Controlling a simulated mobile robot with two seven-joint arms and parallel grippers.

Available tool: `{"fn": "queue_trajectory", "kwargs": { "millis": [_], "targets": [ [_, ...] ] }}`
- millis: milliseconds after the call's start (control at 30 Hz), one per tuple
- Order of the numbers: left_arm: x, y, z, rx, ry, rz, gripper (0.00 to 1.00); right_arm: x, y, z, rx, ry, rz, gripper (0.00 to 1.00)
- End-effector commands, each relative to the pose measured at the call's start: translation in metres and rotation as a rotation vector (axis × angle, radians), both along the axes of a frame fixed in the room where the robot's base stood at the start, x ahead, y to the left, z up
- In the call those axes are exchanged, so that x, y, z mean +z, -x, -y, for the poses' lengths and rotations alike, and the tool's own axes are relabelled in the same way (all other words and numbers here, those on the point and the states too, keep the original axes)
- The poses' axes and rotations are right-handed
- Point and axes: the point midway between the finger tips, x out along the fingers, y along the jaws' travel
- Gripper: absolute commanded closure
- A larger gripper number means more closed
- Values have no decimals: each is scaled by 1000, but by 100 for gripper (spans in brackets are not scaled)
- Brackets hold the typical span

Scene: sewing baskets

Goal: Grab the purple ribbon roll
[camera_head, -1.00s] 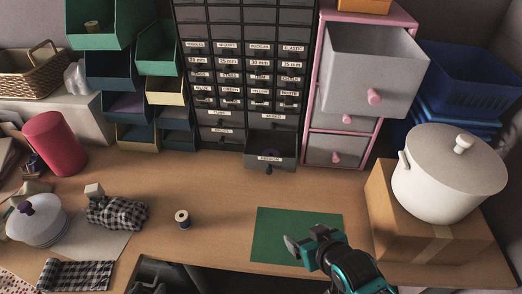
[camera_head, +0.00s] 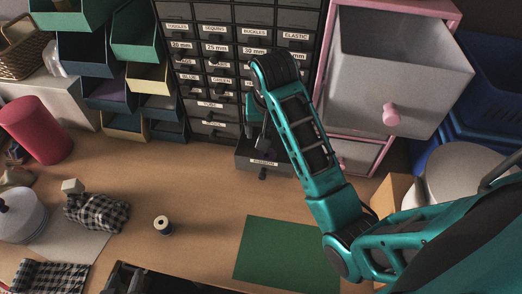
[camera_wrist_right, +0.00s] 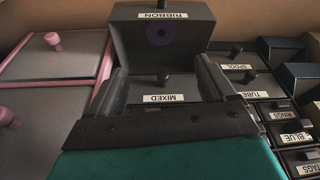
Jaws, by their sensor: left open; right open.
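The purple ribbon roll (camera_wrist_right: 160,33) lies in the open drawer labelled RIBBON (camera_wrist_right: 163,14), seen in the right wrist view as a purple ring with a dark centre. In the head view the RIBBON drawer (camera_head: 263,163) sticks out at the bottom of the black cabinet, and my arm and gripper partly cover its inside. My right gripper (camera_head: 257,133) is over this drawer. In the right wrist view its fingers (camera_wrist_right: 160,80) are apart, with the roll beyond them and nothing between them.
The black drawer cabinet (camera_head: 215,105) stands behind the RIBBON drawer. A large grey drawer (camera_head: 375,85) of the pink-framed cabinet is pulled out on the right, close to my right arm. A small spool (camera_head: 163,225) and a green mat (camera_head: 285,255) lie on the table, with bare wood between them.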

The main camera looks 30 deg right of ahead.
Motion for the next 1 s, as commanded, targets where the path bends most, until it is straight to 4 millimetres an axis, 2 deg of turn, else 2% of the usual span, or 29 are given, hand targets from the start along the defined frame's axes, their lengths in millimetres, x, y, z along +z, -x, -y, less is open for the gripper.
{"fn": "queue_trajectory", "kwargs": {
  "millis": [133, 400, 633, 800, 1000],
  "targets": [
    [-1, 1, 0, 0, 0, -2, 57, -15, -3, 2, -4, -1, -11, 17],
    [-1, 2, 0, 1, 0, -4, 57, -62, -14, 7, -4, 1, -9, 17],
    [-1, 2, 0, 0, -1, -4, 57, -79, -17, 8, -3, 0, -8, 17],
    [-2, 2, 0, 0, -1, -4, 57, -105, -19, 5, -2, -1, -10, 17],
    [-1, 1, 0, 0, -1, -4, 57, -123, -25, 8, -3, -2, -6, 17]
  ]
}}
